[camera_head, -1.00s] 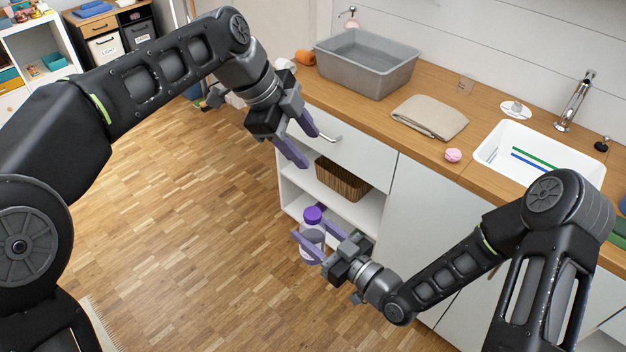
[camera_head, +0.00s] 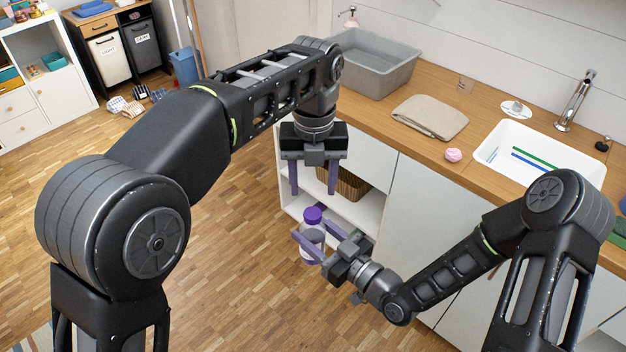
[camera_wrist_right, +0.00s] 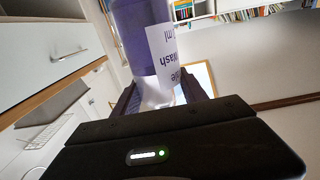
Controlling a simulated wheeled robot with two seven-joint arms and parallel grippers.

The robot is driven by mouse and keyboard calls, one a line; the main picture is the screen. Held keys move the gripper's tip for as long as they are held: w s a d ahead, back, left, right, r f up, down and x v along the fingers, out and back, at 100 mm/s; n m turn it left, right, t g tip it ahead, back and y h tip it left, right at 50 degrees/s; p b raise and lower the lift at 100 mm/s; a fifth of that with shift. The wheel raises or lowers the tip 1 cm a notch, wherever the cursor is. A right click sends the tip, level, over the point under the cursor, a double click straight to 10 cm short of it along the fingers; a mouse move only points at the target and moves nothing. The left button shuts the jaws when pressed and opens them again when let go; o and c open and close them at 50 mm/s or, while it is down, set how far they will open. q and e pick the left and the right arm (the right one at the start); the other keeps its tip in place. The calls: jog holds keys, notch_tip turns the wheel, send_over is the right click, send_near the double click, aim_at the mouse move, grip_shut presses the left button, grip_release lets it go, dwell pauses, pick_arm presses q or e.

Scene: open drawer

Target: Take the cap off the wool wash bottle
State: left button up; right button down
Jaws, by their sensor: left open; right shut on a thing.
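The wool wash bottle (camera_head: 311,244) is a pale bottle with a purple cap (camera_head: 313,215), which is on its top. It stands upright in my right gripper (camera_head: 313,232), in front of the open shelf. The gripper is shut around the bottle's body. The right wrist view shows the bottle's white and purple label (camera_wrist_right: 163,45) between the fingers; the cap is out of that view. My left gripper (camera_head: 313,190) is open and empty, with its fingers pointing down. It is above the cap in the head view, with a gap between fingertips and cap.
A shelf (camera_head: 372,215) with a wicker basket (camera_head: 350,186) is behind the grippers. The counter above it carries a grey tub (camera_head: 372,75), a folded cloth (camera_head: 430,117), a pink ball (camera_head: 453,155) and a white sink (camera_head: 490,150).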

aim_at(313, 213)
pick_arm(q)
jog(key=shift+f, duration=3.9)
jog(key=shift+c, duration=0.3)
grip_shut()
